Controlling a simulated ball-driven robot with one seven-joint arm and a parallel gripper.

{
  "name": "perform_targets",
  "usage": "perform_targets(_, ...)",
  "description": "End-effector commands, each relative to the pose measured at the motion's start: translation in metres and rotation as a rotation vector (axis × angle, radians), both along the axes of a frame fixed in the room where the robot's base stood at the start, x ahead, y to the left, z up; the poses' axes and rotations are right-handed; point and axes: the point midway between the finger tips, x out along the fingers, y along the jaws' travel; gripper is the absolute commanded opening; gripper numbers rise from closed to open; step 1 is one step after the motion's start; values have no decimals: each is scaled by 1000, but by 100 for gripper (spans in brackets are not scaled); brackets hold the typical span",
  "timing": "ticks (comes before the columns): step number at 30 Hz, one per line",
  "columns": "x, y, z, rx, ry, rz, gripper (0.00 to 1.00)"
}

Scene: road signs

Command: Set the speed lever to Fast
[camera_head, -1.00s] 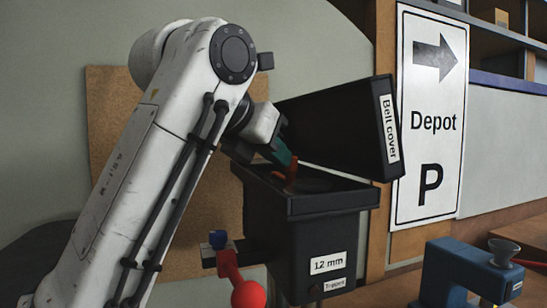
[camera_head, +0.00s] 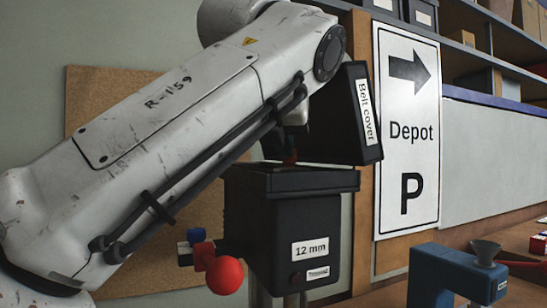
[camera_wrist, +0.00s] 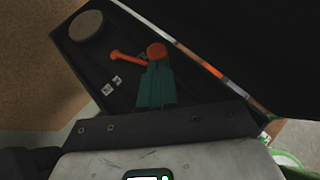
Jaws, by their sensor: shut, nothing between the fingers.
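An orange lever (camera_wrist: 128,59) lies inside the open black housing in the wrist view. It shows as a bar with a round orange knob (camera_wrist: 157,50) at its right end. My gripper's teal fingers (camera_wrist: 156,72) are shut, with their tips right at the knob; I cannot tell whether they touch it. Two small white labels (camera_wrist: 112,84) sit below and left of the bar, too small to read. In the head view the housing (camera_head: 300,225) is marked "12 mm", and my arm reaches into its open top. The lever is mostly hidden there.
The open belt cover (camera_head: 366,110) stands up behind the housing's top. A red ball knob (camera_head: 224,275) sticks out at the housing's lower left. A blue machine (camera_head: 455,275) stands at the lower right. A Depot parking sign (camera_head: 408,130) is behind.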

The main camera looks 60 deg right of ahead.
Motion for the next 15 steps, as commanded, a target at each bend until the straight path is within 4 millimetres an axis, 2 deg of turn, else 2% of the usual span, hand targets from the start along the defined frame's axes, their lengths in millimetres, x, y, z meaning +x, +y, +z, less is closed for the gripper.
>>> perform_targets(15,-4,-6,1,0,1,-2,0)
